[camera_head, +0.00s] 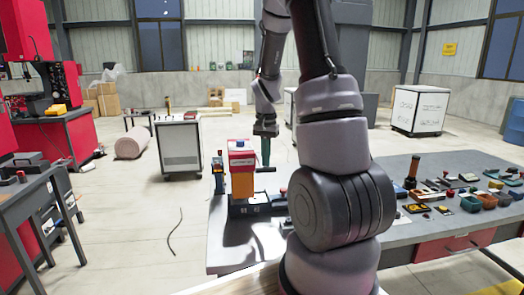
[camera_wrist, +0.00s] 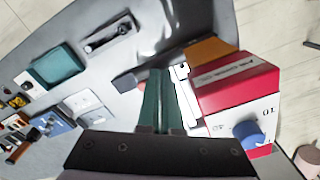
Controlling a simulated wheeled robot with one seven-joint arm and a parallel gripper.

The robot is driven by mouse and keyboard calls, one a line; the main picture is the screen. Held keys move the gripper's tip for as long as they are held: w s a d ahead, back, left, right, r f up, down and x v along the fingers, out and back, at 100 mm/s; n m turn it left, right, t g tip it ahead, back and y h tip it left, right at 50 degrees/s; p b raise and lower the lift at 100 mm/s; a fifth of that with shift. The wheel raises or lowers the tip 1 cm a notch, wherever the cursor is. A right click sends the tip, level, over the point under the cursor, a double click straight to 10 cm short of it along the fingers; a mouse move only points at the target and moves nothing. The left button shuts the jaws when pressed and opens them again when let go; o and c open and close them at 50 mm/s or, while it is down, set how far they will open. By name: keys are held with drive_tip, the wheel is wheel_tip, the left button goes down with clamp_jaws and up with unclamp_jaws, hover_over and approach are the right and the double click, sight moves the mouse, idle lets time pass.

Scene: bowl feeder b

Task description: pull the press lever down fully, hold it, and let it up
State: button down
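The press (camera_head: 241,178) stands on the near grey table, with a red top and an orange body. Its dark lever (camera_head: 266,169) sticks out to the right. In the wrist view the press's red and white head (camera_wrist: 235,85) is at the right, with a blue knob on it, and the dark lever (camera_wrist: 128,82) runs left. My gripper (camera_head: 265,160) points down beside the press head, right above the lever. Its green fingers (camera_wrist: 160,95) lie side by side with no clear gap. The fingers hide part of the lever, so I cannot tell whether they touch it.
A white cabinet (camera_head: 179,145) stands on the floor behind. A red machine (camera_head: 60,120) is at the left. The floor left of the table is mostly clear.

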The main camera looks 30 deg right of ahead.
drive_tip(key=shift+s+f, duration=0.1)
drive_tip(key=shift+f, duration=0.8)
wheel_tip(320, 180, up, 12)
drive_tip(key=shift+w, duration=0.35)
idle(0.7)
drive_tip(key=shift+d+f, duration=0.1)
drive_tip(key=shift+f, duration=0.05)
idle(0.5)
drive_tip(key=s+a+r+n+t+y, duration=0.1)
drive_tip(key=s+a+r+n+t, duration=0.1)
drive_tip(key=s+a+r, duration=0.4)
drive_tip(key=s+a+r+n+t+y, duration=0.1)
drive_tip(key=s+a+r+n+t, duration=0.2)
drive_tip(key=s, duration=1)
drive_tip(key=a+r+t, duration=0.2)
drive_tip(key=a+r, duration=0.2)
drive_tip(key=r, duration=0.1)
drive_tip(key=shift+s+a, duration=0.25)
drive_tip(key=shift+s, duration=0.15)
